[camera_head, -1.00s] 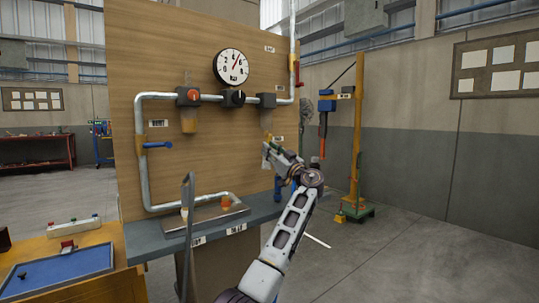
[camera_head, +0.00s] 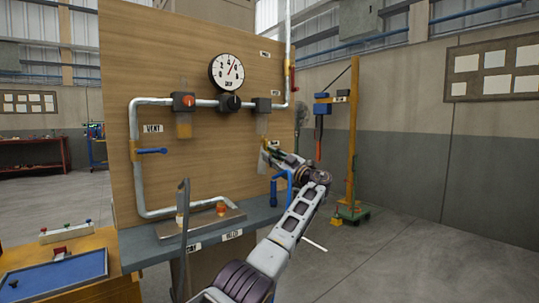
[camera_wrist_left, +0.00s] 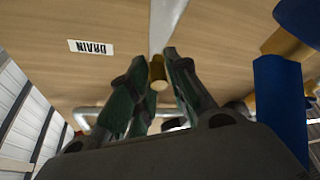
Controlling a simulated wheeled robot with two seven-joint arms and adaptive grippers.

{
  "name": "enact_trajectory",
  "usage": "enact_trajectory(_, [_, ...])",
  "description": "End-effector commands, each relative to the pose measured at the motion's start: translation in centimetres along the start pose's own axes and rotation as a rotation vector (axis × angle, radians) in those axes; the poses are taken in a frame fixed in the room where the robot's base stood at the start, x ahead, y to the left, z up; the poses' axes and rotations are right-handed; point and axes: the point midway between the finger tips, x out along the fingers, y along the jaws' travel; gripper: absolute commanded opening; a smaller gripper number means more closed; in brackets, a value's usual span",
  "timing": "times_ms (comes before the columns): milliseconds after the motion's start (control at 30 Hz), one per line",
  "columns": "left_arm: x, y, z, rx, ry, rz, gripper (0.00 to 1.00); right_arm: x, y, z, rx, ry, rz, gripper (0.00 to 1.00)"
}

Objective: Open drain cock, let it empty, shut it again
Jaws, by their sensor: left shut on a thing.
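The brass drain cock (camera_wrist_left: 158,72) shows in the left wrist view at the lower end of a pale stem. My left gripper (camera_wrist_left: 158,80) is shut on it, with a dark green finger on either side. The DRAIN label (camera_wrist_left: 90,46) is on the wooden board beside it. In the head view my left gripper (camera_head: 266,153) is at the board's right side, just below the bowl (camera_head: 262,123) under the right-hand black block; the cock is too small to make out there. Whether the cock is open cannot be told. My right gripper is not in view.
The gauge (camera_head: 227,72) and pipework are on the board (camera_head: 200,45). A blue lever (camera_head: 150,151) sits by the VENT label. A blue-grey shelf (camera_head: 140,248) runs below. A blue part (camera_wrist_left: 280,105) stands close to my left gripper.

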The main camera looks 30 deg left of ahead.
Motion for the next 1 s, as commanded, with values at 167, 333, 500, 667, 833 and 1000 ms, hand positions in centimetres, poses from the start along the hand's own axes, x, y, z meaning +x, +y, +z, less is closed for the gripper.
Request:
enact_trajectory(167, [0.01, 0.27, 0.01, -0.044, 0.000, -0.019, 0.00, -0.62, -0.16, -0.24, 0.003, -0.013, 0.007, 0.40])
enact_trajectory(333, [-0.05, 0.32, 0.09, -0.066, 0.001, -0.027, 0.00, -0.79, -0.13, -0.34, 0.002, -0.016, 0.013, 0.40])
enact_trajectory(500, [-0.08, 0.35, 0.14, -0.072, 0.002, -0.028, 0.00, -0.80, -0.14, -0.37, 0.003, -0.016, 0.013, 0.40])
enact_trajectory(667, [-0.08, 0.37, 0.13, -0.073, 0.001, -0.027, 0.00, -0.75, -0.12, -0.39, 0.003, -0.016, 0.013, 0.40])
enact_trajectory(833, [-0.07, 0.41, 0.10, -0.073, 0.001, -0.026, 0.24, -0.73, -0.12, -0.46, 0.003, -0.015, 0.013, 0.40])
enact_trajectory(1000, [-0.08, 0.36, 0.13, -0.072, 0.001, -0.027, 0.37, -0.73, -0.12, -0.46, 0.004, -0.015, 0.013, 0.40])
